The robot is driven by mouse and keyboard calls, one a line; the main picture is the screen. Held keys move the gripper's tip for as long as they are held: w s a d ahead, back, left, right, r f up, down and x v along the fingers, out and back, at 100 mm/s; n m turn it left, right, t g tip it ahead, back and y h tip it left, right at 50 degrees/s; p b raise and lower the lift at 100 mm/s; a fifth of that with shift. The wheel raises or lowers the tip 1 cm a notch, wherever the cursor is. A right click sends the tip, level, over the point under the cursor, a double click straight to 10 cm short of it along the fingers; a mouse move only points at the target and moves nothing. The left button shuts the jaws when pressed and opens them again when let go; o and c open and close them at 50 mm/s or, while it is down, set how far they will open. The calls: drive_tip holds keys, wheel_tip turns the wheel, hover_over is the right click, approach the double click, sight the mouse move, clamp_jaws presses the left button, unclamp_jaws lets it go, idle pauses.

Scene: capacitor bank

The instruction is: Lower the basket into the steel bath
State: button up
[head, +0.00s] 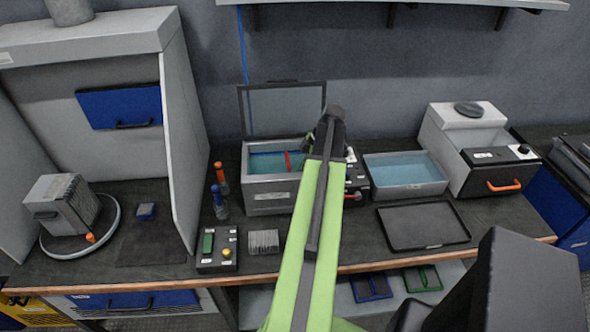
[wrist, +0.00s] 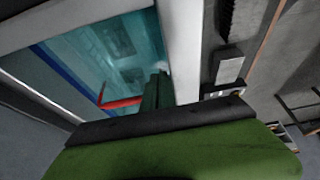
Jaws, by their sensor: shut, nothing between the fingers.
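The steel bath (head: 268,197) stands at the middle of the bench with its lid (head: 283,108) raised behind it and blue-green liquid inside. It also shows in the wrist view (wrist: 183,45). A red bar (head: 288,161) and a blue strip lie at the bath's opening; the red bar shows beside my fingers in the wrist view (wrist: 122,103). I cannot make out a whole basket; faint grey shapes show in the liquid. My gripper (head: 318,143) is over the bath's right side, shut and empty. Its dark green fingers (wrist: 157,90) point toward the liquid near the rim.
A second open bath (head: 405,190) of blue liquid stands to the right, with a black tray (head: 424,226) before it. A grey machine (head: 480,150) with an orange handle is farther right. A button box (head: 217,250) and a finned block (head: 263,243) lie in front.

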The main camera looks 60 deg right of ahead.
drive_tip(key=p+v, duration=0.8)
drive_tip(key=v, duration=0.3)
drive_tip(key=shift+a+r, duration=0.25)
drive_tip(key=shift+w, duration=0.1)
